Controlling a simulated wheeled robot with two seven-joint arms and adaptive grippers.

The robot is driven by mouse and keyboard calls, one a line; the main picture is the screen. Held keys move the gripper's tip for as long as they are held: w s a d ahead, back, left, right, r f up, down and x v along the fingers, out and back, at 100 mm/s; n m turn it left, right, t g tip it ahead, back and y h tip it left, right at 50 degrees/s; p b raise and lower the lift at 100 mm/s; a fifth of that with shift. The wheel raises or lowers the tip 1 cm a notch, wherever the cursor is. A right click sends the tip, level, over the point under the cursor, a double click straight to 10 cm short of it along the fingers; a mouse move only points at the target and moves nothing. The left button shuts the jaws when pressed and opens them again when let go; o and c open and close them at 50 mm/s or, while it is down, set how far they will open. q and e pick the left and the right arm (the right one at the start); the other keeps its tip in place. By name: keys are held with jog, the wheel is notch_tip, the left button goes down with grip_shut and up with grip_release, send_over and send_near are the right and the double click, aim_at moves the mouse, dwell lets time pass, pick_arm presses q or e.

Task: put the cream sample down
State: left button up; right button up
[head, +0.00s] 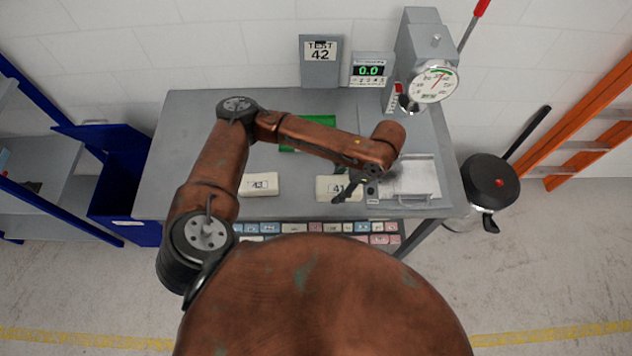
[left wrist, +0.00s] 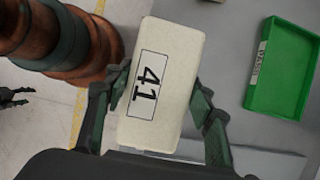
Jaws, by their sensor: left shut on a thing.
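The cream sample (head: 331,184) is a pale block with a label reading 41. It is at the front right of the grey table, left of the press plate (head: 408,178). My left gripper (head: 354,187) is shut on it. In the left wrist view the sample (left wrist: 163,75) fills the space between the two dark fingers, one along each long side. I cannot tell whether its underside touches the table. A second cream block (head: 259,184), labelled 43, lies on the table to the left, apart from the gripper.
A green tray (head: 307,132) lies behind the arm; it also shows in the left wrist view (left wrist: 281,72). The press with a dial gauge (head: 433,84) stands at the back right. A row of coloured blocks (head: 315,228) is below the front edge. The table's left is clear.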

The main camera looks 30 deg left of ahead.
aim_at(327, 180)
pick_arm(q)
jog(key=a, duration=0.1)
jog(key=a+f, duration=0.1)
jog(key=a, duration=0.1)
jog(key=w+a+f, duration=0.1)
jog(key=shift+a, duration=0.2)
jog(key=a+f, duration=0.1)
jog(key=w+a+f, duration=0.1)
jog(key=a+f, duration=0.2)
jog(key=f, duration=0.1)
jog(key=shift+w+a+f+b, duration=0.2)
jog(key=shift+w+a+b, duration=0.05)
jog(key=shift+w+b, duration=0.1)
jog(key=f, duration=0.3)
jog(key=shift+a+f, duration=0.3)
jog(key=shift+f, duration=0.05)
jog(key=o, duration=0.4)
jog(key=shift+f, duration=0.1)
jog(key=o, duration=0.4)
